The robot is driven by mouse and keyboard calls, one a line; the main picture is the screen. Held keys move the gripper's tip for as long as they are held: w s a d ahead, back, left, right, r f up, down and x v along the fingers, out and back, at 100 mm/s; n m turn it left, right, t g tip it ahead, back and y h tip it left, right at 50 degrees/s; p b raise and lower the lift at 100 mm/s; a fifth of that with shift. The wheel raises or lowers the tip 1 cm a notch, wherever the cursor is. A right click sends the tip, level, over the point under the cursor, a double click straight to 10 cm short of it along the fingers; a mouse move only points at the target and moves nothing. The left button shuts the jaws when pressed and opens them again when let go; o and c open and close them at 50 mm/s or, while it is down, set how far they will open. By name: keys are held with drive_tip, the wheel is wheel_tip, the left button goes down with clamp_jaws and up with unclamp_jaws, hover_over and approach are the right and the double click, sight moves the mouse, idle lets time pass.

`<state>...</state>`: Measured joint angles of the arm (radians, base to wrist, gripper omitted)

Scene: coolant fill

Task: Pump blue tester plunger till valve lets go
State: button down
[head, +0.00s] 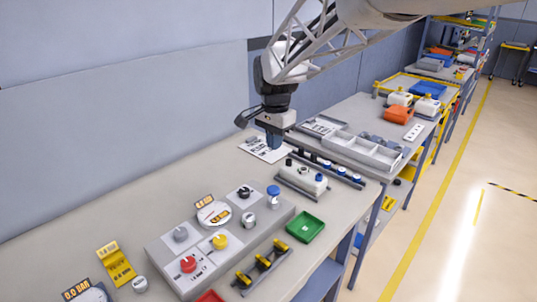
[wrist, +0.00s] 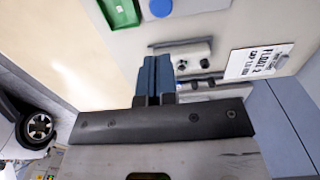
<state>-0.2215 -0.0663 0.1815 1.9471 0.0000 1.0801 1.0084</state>
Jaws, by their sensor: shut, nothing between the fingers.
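The blue-topped plunger (head: 273,192) stands upright at the back right of the grey test panel (head: 165,262) in the head view. A round blue top, apparently the same plunger, shows at the upper edge of the wrist view (wrist: 160,7). My gripper (head: 273,142) is above the table, behind and higher than the plunger, and apart from it. Its blue fingers are together and empty, also in the wrist view (wrist: 158,62). A display (head: 76,290) at lower left reads 0.0 BAR. I cannot tell which part is the valve.
A white tank (head: 303,178) with dark caps sits in a grey cradle, close below my gripper. A green tray (head: 306,227) is right of the panel. A printed card (head: 265,149) lies behind. Yellow-handled parts (head: 264,263) stand in front; grey bins (head: 362,150) are farther back.

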sight(274, 189)
drive_tip(key=shift+f, duration=0.1)
wheel_tip(274, 189, down, 14)
drive_tip(key=shift+r, duration=0.1)
idle(0.9)
drive_tip(key=shift+f, duration=1.45)
drive_tip(key=shift+s, duration=0.1)
wheel_tip(274, 189, up, 14)
drive_tip(key=shift+r, duration=0.15)
drive_tip(key=shift+r, duration=0.1)
idle(1.6)
